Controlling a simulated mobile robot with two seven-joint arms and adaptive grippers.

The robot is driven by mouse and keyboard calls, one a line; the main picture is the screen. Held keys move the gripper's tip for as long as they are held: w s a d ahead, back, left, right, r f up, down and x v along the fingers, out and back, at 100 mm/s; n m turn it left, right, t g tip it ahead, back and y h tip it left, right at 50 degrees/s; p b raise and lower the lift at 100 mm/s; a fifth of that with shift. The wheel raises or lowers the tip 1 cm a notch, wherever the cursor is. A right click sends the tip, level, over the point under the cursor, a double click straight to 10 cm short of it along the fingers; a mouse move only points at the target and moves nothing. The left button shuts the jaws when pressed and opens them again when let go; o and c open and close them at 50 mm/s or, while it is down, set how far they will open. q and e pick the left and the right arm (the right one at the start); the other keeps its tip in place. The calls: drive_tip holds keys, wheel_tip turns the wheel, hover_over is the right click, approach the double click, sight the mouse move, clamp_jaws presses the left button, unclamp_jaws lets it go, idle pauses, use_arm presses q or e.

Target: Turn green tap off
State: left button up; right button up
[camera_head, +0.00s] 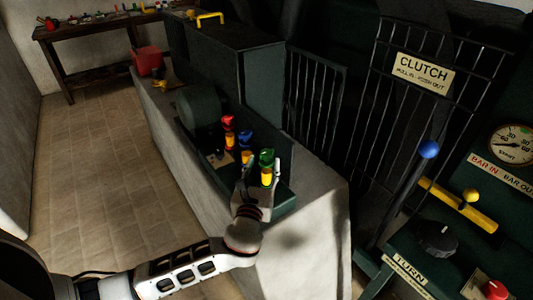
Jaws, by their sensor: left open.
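The green tap (266,157) is at the near end of a row of colored taps on the dark green tray-like bench top. It has a green top above a yellow section. My left gripper (261,172) is open at the green tap, with a finger on either side of its yellow part. I cannot tell whether the fingers touch it. The lower part of the tap is hidden by the gripper. My right gripper is not in view.
A blue-topped tap (245,139) and a red-topped tap (228,124) stand just behind. At right are the clutch lever's blue knob (428,149), a yellow bar (458,205), a gauge (511,145) and a red button (495,290). Tiled floor (105,160) is open at left.

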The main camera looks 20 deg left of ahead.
sight(265, 157)
use_arm(q)
drive_tip(key=w, duration=0.5)
drive_tip(key=shift+w+a, duration=0.35)
drive_tip(key=shift+w, duration=0.05)
drive_tip(key=shift+c, duration=0.2)
drive_tip(key=c, duration=1.1)
